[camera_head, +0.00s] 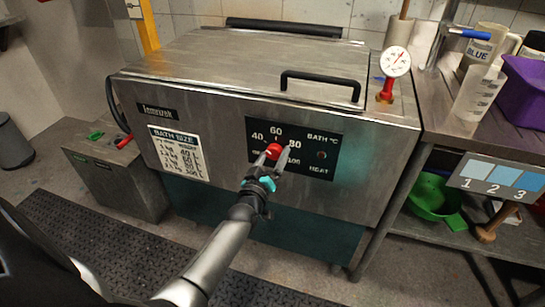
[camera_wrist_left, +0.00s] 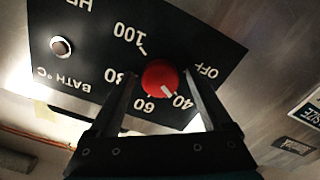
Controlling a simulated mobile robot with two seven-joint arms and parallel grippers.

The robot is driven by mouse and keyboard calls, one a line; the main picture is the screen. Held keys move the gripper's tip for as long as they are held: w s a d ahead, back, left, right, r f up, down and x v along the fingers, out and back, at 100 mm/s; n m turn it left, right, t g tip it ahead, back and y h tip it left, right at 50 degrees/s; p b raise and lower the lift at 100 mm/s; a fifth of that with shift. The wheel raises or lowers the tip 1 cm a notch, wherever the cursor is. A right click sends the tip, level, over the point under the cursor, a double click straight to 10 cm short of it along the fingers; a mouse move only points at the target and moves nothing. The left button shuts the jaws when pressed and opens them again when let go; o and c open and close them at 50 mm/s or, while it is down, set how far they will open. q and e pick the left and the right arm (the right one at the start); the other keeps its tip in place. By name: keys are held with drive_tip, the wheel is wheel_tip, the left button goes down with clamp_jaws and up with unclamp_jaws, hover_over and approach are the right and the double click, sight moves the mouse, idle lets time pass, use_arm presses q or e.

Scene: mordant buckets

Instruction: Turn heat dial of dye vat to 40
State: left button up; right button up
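The red heat dial (camera_head: 274,151) sits on the black panel (camera_head: 322,137) on the front of the steel dye vat (camera_head: 220,95). In the left wrist view the dial (camera_wrist_left: 158,74) shows a white pointer mark aimed roughly at the 40 label, which lies by the right finger. In the head view the left gripper (camera_head: 273,157) is right at the dial. My right gripper is not in view.
A thermometer (camera_head: 396,63) with a red base stands on the vat's right top. The lid has a black handle (camera_head: 320,82). A steel shelf table (camera_head: 500,130) with jugs and a purple bin (camera_head: 522,88) is at the right.

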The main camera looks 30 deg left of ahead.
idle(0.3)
use_arm(q)
drive_tip(key=shift+s+d, duration=0.1)
drive_tip(key=shift+s, duration=0.15)
drive_tip(key=p+v, duration=0.4)
drive_tip(key=v, duration=1)
drive_tip(key=shift+s+d+r, duration=0.1)
drive_tip(key=shift+s+d, duration=0.05)
drive_tip(key=shift+s, duration=0.15)
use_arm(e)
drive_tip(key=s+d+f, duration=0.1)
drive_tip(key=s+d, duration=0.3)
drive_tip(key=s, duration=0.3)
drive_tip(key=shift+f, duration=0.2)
use_arm(q)
drive_tip(key=shift+p, duration=0.3)
